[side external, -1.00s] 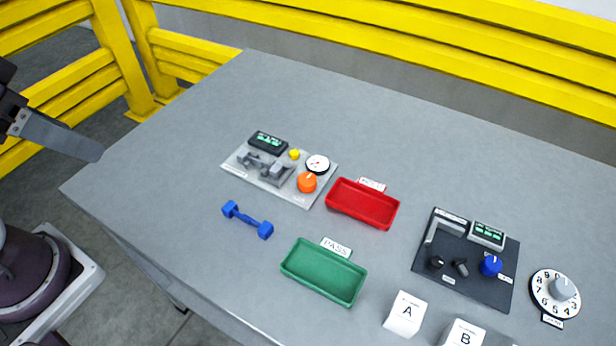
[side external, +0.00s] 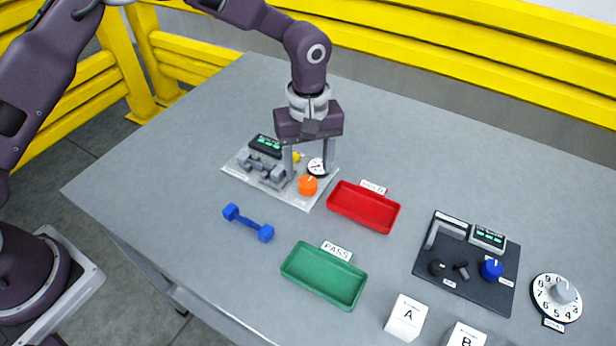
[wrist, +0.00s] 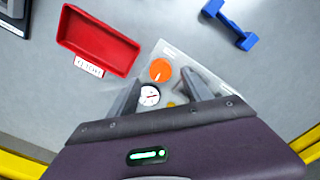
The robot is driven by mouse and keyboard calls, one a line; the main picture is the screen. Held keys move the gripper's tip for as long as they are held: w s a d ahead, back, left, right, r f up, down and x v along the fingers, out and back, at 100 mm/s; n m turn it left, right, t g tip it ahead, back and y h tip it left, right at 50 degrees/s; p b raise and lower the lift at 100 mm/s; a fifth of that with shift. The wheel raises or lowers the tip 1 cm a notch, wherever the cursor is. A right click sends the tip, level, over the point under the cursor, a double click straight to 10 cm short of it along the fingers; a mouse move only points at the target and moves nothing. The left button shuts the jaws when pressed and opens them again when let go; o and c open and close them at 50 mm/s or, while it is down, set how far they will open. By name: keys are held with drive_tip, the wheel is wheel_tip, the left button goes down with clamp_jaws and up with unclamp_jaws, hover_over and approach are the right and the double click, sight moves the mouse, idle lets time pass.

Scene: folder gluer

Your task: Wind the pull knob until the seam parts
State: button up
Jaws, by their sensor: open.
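An orange knob (side external: 308,186) sits at the near right of a light grey plate (side external: 292,202), next to a round white gauge (side external: 317,167); the knob also shows in the wrist view (wrist: 160,71). Grey clamp blocks (side external: 262,172) stand on the plate's left part; whether they hold a seam I cannot tell. My gripper (side external: 308,170) points down over the plate, open and empty. In the side view its fingers appear just behind the knob. In the wrist view the gauge lies between the fingers and the knob just beyond the tips.
A dark display box (side external: 265,145) and a yellow button (side external: 296,157) are on the plate. A red tray (side external: 364,222) stands close right. A blue dumbbell-shaped piece (side external: 247,223), a green tray (side external: 324,291) and a dark panel (side external: 465,285) with a blue knob lie nearer. The table's back is clear.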

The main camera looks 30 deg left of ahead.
sight(308, 182)
wheel_tip(308, 182, down, 4)
drive_tip(key=shift+f, duration=0.25)
clamp_jaws()
